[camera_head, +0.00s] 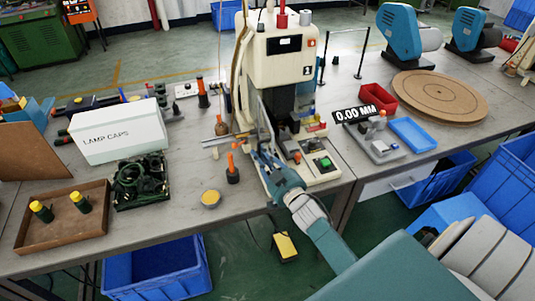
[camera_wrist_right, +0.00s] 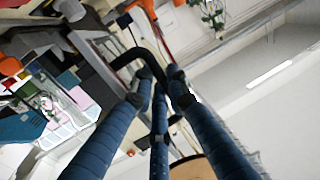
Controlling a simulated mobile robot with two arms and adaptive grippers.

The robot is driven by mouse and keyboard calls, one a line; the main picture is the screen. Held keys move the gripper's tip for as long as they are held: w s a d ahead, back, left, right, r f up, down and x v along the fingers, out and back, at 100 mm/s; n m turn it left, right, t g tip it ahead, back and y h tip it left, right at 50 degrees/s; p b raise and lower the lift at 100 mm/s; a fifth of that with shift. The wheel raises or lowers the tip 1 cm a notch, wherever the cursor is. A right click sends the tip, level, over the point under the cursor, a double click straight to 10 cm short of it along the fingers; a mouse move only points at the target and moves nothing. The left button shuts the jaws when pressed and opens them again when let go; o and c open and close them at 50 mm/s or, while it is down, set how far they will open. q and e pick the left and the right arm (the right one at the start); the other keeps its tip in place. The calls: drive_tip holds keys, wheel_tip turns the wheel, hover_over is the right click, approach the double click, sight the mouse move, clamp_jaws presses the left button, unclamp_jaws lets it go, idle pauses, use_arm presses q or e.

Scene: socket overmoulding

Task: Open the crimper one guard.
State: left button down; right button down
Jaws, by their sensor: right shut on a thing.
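Crimper one (camera_head: 280,55) is the cream machine with a "1" label at the middle of the bench in the head view. Its guard (camera_head: 262,112) looks like a thin clear panel at the left side of the dark work opening; its exact angle is hard to tell. My right gripper (camera_head: 262,157) is at the guard's lower end, in front of the machine. In the right wrist view my right gripper (camera_wrist_right: 158,85) has its blue fingers closed around the end of a black bent handle (camera_wrist_right: 124,57). My left gripper is out of view.
An orange-topped tool (camera_head: 232,168) stands close on the left, with a yellow dish (camera_head: 210,198) nearby. A white lamp caps box (camera_head: 118,130) and brown tray (camera_head: 62,232) are further left.

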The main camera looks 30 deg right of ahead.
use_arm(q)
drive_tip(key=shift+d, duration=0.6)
use_arm(e)
drive_tip(key=shift+w+a, duration=0.3)
drive_tip(key=shift+a, duration=0.25)
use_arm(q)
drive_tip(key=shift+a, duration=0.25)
use_arm(e)
drive_tip(key=c, duration=1.8)
unclamp_jaws()
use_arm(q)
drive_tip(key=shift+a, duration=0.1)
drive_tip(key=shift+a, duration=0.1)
use_arm(e)
drive_tip(key=shift+s, duration=0.2)
drive_tip(key=s, duration=1.1)
drive_tip(key=shift+s+a, duration=0.25)
drive_tip(key=shift+s, duration=0.1)
drive_tip(key=shift+f, duration=0.1)
